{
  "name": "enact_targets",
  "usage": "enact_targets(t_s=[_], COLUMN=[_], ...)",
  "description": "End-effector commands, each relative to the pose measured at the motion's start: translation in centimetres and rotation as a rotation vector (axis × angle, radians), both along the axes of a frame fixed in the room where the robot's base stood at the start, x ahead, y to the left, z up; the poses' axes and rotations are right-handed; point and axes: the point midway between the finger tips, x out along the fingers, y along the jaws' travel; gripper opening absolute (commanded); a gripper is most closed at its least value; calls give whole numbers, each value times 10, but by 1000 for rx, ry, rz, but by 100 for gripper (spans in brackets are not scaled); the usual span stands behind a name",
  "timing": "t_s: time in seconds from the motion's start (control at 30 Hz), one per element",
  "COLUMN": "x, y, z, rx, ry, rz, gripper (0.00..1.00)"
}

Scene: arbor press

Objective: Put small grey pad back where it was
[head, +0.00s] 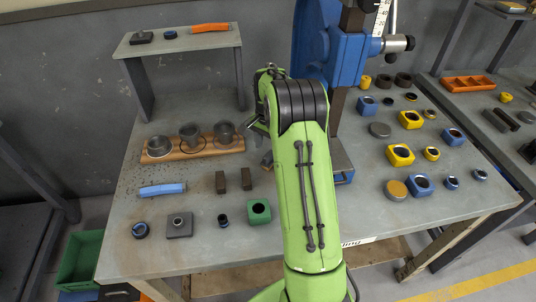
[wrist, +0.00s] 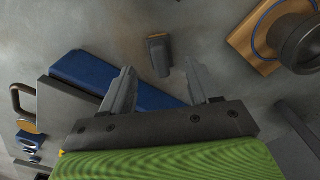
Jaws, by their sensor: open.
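My gripper (wrist: 160,68) is open in the wrist view, with its two grey fingers apart and nothing held between them. A small dark grey block (wrist: 159,55) with a tan edge lies on the table just beyond the fingertips, roughly in line with the gap. It may be the small grey pad; I cannot tell for certain. In the head view a small block (head: 267,160) shows just left of my green arm, which hides much of the table there and most of my gripper.
The blue press (head: 329,55) stands behind my arm; its blue base (wrist: 85,72) is close to the left finger. A wooden rack (head: 160,155) with several cups is at left. Loose rings and blocks lie around, and a raised shelf (head: 180,42) stands at back left.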

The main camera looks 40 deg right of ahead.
Motion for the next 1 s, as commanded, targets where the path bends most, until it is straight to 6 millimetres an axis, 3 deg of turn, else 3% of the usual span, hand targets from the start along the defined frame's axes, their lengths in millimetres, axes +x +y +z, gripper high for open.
enact_targets(t_s=[0.1,0.33,0.47,0.6,0.73,0.87,1.0], x=[1,0,-11,-49,-104,-169,-231], y=[0,2,29,84,134,175,201], z=[33,61,96,153,189,202,191], rx=[-2,-1,-28,-82,-140,-201,-262], ry=[-4,-3,-42,-120,-200,-287,-371], rz=[0,8,116,356,597,838,1064], gripper=[61,61,61,61,61,61,61])
